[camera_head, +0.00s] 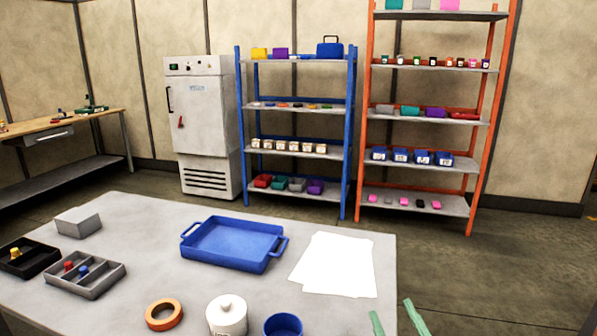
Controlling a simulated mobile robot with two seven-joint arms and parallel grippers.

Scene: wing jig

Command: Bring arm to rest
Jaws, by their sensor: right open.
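My left gripper is not in view.
The table holds a blue tray (233,262), white paper sheets (335,265), an orange ring (164,314), a white lidded jar (227,315), a blue cup (283,325) and divided boxes (85,285). Behind stand a blue shelf (351,130), an orange shelf (364,130) and a white cabinet (203,120). The floor at right is clear.

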